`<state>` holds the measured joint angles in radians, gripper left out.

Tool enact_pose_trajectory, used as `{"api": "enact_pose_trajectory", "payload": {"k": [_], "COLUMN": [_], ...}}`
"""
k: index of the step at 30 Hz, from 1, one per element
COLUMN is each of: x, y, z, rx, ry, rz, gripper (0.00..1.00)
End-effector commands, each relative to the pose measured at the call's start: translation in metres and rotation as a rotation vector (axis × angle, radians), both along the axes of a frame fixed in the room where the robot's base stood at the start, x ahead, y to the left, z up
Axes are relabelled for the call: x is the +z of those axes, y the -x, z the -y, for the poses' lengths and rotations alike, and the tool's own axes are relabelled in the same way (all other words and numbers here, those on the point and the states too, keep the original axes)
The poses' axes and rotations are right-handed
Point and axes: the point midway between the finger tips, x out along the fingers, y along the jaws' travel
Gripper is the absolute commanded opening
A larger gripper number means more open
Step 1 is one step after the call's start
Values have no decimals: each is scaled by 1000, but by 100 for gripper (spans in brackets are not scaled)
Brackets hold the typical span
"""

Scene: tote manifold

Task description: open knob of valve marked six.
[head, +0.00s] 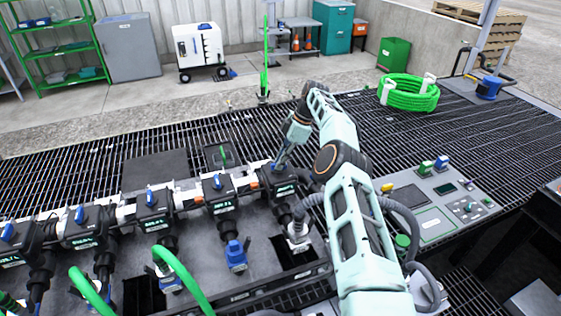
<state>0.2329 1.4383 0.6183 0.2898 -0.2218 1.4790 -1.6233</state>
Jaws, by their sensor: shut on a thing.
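A row of black valves with blue knobs runs along the manifold, and each valve has a small label too small to read surely. The rightmost valve (279,183) has its blue knob (279,166) under my gripper (282,160). My gripper reaches down from above and is shut on this knob; the fingers partly hide it, so its exact angle is unclear. I cannot read from its label whether it is six. The neighbouring valve to the left (221,195) has a blue knob (217,182) standing upright.
Green hoses (178,273) rise from the front left. A blue-capped fitting (236,255) stands in front of the valves. A control panel (432,200) lies right of my arm. A coiled green hose (409,97) rests on the grating behind. The grating at back right is mostly clear.

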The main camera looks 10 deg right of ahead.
Motion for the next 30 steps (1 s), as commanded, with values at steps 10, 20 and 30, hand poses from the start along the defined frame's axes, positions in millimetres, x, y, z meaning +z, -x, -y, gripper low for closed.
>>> {"api": "enact_pose_trajectory", "payload": {"k": [10,20,30], "x": [0,0,0], "y": [0,0,1], "z": [0,0,1], "rx": [0,0,-30], "ry": [0,0,0], "rz": [1,0,-1], "gripper": [21,28,28]}}
